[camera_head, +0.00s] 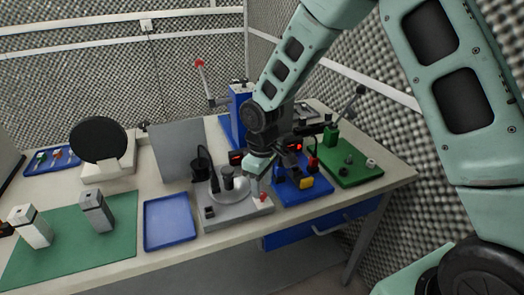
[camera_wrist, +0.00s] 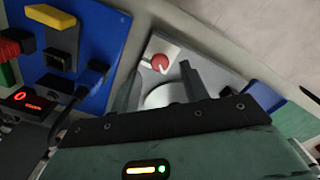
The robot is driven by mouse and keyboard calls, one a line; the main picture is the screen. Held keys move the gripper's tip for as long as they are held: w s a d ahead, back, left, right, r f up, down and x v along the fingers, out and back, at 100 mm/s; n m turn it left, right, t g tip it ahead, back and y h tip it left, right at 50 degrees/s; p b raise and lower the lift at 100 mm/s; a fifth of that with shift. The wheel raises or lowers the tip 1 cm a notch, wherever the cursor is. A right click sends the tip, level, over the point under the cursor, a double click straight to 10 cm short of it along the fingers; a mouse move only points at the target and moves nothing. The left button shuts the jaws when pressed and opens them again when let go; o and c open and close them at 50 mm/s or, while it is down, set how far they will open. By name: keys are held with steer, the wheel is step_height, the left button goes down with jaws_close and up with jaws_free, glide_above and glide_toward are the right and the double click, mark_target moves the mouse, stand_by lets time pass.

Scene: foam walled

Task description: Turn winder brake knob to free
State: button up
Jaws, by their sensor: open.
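The winder is a grey base plate (camera_head: 232,213) with a round pale disc (camera_head: 230,195) and dark upright parts, at the middle of the bench. The small red brake knob (camera_head: 263,198) sits at the plate's front right corner. In the wrist view the red knob (camera_wrist: 160,62) stands on a pale plate, slightly beyond the fingertips. Its pointer setting is too small to read. My gripper (camera_head: 258,178) is above the plate's right side, just behind the knob. In the wrist view my gripper (camera_wrist: 160,82) is open, with nothing between its fingers; the pale disc shows behind them.
A blue station (camera_head: 303,190) with a yellow block and red display stands close right of my gripper. A green board (camera_head: 352,170) lies farther right. A blue tray (camera_head: 170,222) and a grey upright panel (camera_head: 178,150) are left. The bench's front edge is near the knob.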

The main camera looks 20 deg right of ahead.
mark_target(262, 194)
step_height(262, 194, up, 14)
steer(key=b, duration=0.1)
stand_by(0.5)
steer(key=s+a, duration=0.3)
steer(key=s, duration=1)
steer(key=s+a+f, duration=0.1)
steer(key=s+a, duration=0.2)
steer(key=s, duration=1.1)
steer(key=shift+f+y, duration=0.25)
steer(key=shift+y, duration=0.05)
